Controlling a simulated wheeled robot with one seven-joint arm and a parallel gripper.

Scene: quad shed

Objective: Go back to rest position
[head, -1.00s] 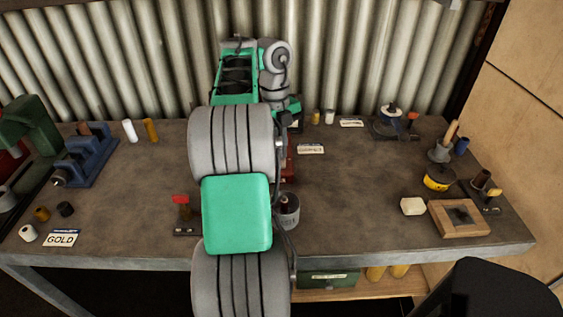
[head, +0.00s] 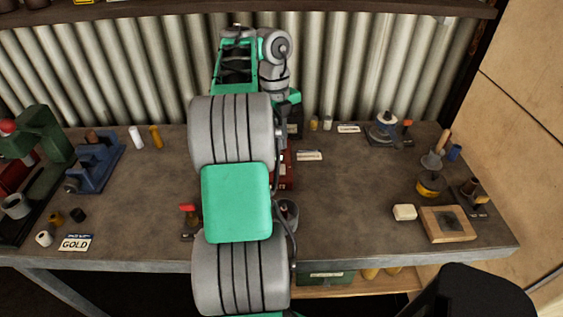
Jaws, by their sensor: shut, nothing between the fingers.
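My arm, grey with green covers, rises through the middle of the head view and folds over at the top. My gripper (head: 294,122) hangs at its far end, below the green wrist piece, small and dark against the back of the workbench (head: 350,205). The fingers are shut with nothing visible held, though their tips are hard to make out. My arm hides the middle of the bench and part of a red object (head: 289,176) beside it.
At the left stand a green machine (head: 45,140), a blue vise (head: 95,165) and a GOLD label (head: 76,243). At the right are a white block (head: 404,212), a wooden frame (head: 448,237) and a yellow pot (head: 430,187). A shelf (head: 230,12) runs along the top.

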